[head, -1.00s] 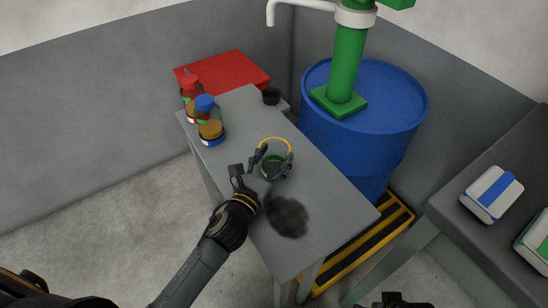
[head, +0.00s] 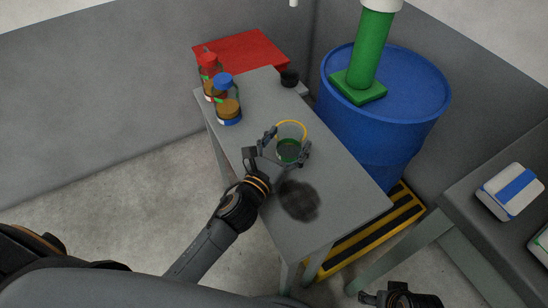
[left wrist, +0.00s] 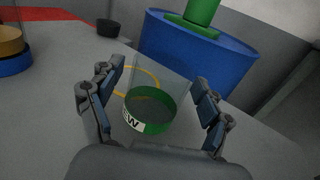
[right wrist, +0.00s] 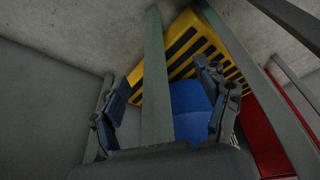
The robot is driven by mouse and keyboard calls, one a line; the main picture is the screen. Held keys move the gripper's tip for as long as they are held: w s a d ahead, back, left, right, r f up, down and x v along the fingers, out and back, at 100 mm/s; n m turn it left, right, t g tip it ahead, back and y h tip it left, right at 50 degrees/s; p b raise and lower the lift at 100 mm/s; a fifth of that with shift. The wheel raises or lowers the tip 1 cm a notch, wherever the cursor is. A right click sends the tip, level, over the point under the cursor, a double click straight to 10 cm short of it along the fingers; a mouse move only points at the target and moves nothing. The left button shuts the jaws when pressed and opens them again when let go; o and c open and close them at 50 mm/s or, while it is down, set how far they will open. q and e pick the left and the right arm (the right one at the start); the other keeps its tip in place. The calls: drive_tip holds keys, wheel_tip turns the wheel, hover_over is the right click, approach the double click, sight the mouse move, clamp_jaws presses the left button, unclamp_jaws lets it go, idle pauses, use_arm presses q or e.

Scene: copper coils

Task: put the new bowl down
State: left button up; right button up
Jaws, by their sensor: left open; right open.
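The new bowl (head: 289,150) is clear, with a green base and a white label ending in "W" in the left wrist view (left wrist: 152,112). It stands upright on the grey table (head: 255,115). A yellow arc (head: 291,123) shows behind or through its clear wall; I cannot tell whether it belongs to the bowl. My left gripper (head: 286,146) is open, with one finger on each side of the bowl; the left wrist view shows gaps beside its green base. My right gripper (right wrist: 168,100) is open and empty, low at the right, away from the table top.
Bottles with a blue lid (head: 227,100) and a red lid (head: 209,75), a small black cup (head: 289,78) and a red box (head: 240,50) are at the table's far end. A dark smudge (head: 299,200) marks the near part. A blue drum (head: 385,110) stands right.

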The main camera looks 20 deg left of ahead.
sight(283, 149)
use_arm(q)
drive_tip(key=v, duration=0.7)
drive_tip(key=shift+s+f, duration=0.1)
drive_tip(key=shift+f, duration=0.05)
drive_tip(key=shift+b+v, duration=0.3)
drive_tip(key=shift+v, duration=0.95)
drive_tip(key=shift+s+a, duration=0.2)
drive_tip(key=shift+s, duration=0.55)
use_arm(e)
drive_tip(key=v, duration=0.2)
drive_tip(key=shift+r, duration=0.3)
drive_tip(key=shift+w, duration=0.1)
